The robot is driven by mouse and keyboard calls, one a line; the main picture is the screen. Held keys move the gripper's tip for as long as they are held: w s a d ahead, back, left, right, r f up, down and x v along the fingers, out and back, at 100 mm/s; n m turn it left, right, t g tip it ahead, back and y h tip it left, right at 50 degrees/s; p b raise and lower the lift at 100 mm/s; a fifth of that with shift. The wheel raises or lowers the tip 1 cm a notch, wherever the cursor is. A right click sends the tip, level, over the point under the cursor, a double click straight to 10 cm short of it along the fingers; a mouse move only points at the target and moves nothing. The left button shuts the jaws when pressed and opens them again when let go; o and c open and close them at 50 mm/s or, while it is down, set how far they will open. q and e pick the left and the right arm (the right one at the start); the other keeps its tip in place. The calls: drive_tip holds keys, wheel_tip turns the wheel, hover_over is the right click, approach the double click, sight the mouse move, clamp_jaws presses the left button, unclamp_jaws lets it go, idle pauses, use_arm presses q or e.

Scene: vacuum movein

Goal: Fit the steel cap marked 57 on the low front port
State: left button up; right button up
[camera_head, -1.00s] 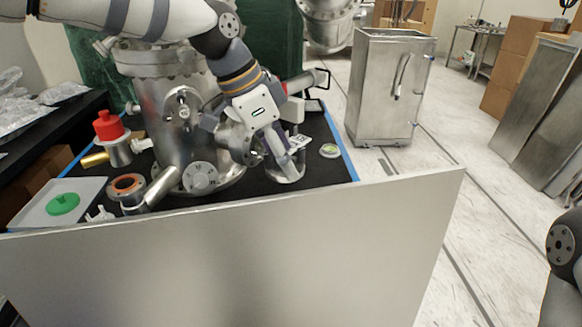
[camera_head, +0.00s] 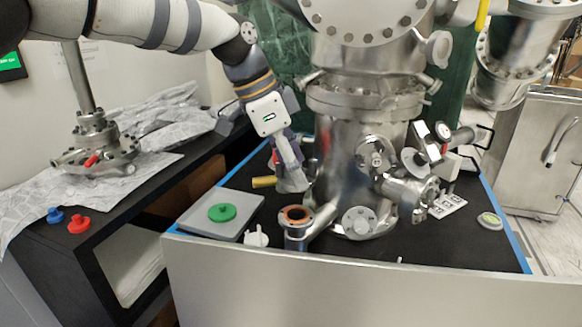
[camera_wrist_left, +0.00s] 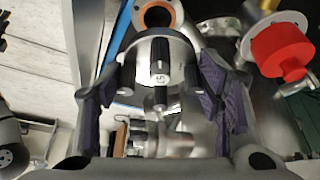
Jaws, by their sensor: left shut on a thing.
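My left gripper (camera_head: 287,168) is shut on the steel cap (camera_wrist_left: 147,48), a pale round disc marked 57 on its dark grip, seen between the purple-padded fingers in the left wrist view. In the head view the cap (camera_head: 293,184) hangs above the table, left of the big steel chamber (camera_head: 335,165). The low front port (camera_head: 296,214) is a short open pipe with an orange-brown ring, tilted outward from the chamber's foot. It is just below the cap in the head view and also shows in the left wrist view (camera_wrist_left: 158,14). The right gripper is out of view.
A grey tray (camera_head: 190,218) with a green disc (camera_head: 222,212) lies left of the port, with a small white part (camera_head: 256,237) between. A red-topped piece (camera_wrist_left: 280,52) stands close to my left gripper.

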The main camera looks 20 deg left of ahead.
use_arm(q)
drive_tip(key=shift+s+d+f, duration=0.1)
drive_tip(key=shift+f, duration=2.75)
drive_tip(key=shift+f, duration=0.55)
drive_tip(key=o, duration=1.3)
drive_tip(key=v, duration=1.2)
